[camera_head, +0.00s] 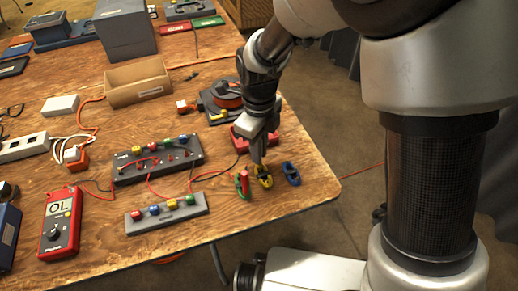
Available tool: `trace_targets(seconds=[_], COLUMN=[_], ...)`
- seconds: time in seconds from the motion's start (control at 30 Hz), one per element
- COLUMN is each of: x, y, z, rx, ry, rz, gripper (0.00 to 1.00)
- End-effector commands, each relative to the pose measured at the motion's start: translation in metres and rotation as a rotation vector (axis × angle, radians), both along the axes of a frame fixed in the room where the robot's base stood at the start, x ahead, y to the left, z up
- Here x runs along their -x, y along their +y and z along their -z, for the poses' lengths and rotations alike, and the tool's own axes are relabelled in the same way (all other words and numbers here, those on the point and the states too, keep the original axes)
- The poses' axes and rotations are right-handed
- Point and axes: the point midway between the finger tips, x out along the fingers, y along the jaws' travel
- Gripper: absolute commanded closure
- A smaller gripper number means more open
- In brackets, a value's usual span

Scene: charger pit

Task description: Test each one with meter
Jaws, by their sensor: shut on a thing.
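A red multimeter (61,223) with a dial lies at the left front of the table, and its display reads OL. A green loop-shaped piece (238,184), a yellow one (265,182) and a blue one (291,174) sit in a row near the right corner. A red probe-like stick (245,182) stands upright at the green piece; I cannot tell if they touch. My gripper (260,162) points down and is shut at the top of the yellow piece, which appears to be in its grasp. The fingertips are small and partly unclear.
Two grey terminal blocks with coloured knobs, a rear one (158,160) and a front one (167,212), lie left of my gripper, with red and black leads. A cardboard tray (137,83) and a grey box (126,37) stand behind. The table's right edge is close.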

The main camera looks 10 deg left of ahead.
Motion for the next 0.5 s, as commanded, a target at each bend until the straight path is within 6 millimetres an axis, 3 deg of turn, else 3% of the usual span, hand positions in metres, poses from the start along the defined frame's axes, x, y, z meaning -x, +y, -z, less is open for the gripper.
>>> trace_targets(seconds=[0.5], x=[0.0], y=[-0.0001], z=[0.0077], rx=[0.0], ry=[0.0], rz=[0.0], gripper=[1.0])
